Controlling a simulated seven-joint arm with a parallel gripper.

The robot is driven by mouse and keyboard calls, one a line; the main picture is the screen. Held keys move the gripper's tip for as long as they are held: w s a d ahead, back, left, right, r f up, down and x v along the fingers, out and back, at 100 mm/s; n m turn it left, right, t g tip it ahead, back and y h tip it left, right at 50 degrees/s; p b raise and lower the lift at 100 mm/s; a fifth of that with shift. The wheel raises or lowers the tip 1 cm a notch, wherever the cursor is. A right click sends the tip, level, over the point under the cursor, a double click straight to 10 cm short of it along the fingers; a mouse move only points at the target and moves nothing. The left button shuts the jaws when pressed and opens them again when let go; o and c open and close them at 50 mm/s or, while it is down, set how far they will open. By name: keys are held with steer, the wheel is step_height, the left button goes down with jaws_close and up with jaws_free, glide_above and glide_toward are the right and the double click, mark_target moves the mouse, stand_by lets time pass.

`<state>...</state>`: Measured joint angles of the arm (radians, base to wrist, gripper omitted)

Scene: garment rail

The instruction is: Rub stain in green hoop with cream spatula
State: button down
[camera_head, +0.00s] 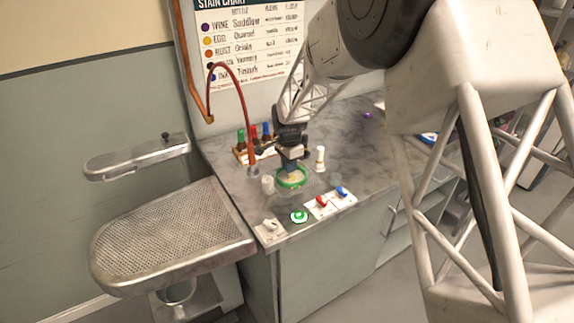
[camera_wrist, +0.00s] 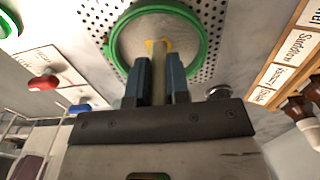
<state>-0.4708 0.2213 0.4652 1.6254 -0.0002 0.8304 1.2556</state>
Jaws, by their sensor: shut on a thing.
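The green hoop (camera_head: 304,183) lies on the counter in the head view; in the wrist view the green hoop (camera_wrist: 203,38) rings pale cloth over a perforated surface. My gripper (camera_head: 291,170) points down over the hoop. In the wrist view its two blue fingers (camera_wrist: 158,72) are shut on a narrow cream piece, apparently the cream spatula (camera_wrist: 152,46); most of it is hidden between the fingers. A yellowish patch beside its tip may be the stain, but I cannot tell clearly, nor whether the tip touches the cloth.
A rack (camera_head: 240,155) of coloured bottles stands behind the hoop, with a red hose (camera_head: 243,95) arching nearby. A white bottle (camera_head: 320,158) and a pale cup (camera_head: 268,185) flank the hoop.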

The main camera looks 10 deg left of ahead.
steer(key=shift+d+f, duration=0.1)
steer(key=shift+d, duration=0.6)
steer(key=shift+a+f, duration=0.1)
steer(key=shift+a, duration=0.05)
steer(key=shift+a, duration=0.9)
steer(key=shift+d, duration=0.1)
stand_by(0.3)
steer(key=shift+d+r, duration=0.25)
steer(key=shift+d, duration=0.7)
steer(key=shift+a, duration=0.15)
steer(key=shift+a+f, duration=0.2)
steer(key=shift+a, duration=0.7)
